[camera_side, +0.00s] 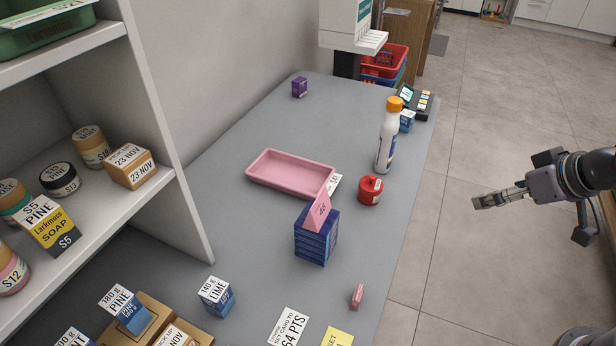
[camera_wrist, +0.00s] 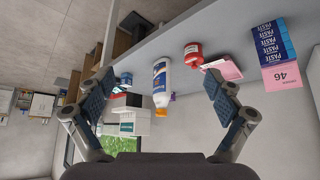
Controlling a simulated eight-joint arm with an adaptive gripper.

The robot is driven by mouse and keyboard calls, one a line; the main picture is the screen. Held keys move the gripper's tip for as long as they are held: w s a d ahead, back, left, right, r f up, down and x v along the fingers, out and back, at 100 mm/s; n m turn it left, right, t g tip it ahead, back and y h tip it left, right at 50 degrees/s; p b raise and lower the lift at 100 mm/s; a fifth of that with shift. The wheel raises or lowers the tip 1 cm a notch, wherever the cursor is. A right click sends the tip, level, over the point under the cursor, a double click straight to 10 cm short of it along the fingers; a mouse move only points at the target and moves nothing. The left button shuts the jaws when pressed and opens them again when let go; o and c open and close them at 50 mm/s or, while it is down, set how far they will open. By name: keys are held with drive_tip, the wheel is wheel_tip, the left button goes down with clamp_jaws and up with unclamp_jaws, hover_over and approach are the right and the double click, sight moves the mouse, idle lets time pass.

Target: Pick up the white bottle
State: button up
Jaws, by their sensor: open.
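The white bottle (camera_side: 386,140) stands upright on the grey counter (camera_side: 262,136) near its right edge. It has an orange cap and a partly seen blue label. In the wrist view the white bottle (camera_wrist: 161,80) appears upside down, between the fingers and beyond them. My gripper (camera_side: 482,203) is off the counter's right side in the side view, apart from the bottle. In the wrist view my gripper (camera_wrist: 158,92) has its two fingers spread wide with nothing between them.
A red jar (camera_side: 369,191) stands just in front of the bottle. A small blue box (camera_side: 407,121) and a card terminal (camera_side: 416,101) are behind it. A pink tray (camera_side: 290,172) lies to the left. A blue box stack (camera_side: 316,236) stands nearer. The space between gripper and bottle looks clear.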

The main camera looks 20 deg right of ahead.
idle(0.4)
drive_tip(key=c, duration=0.6)
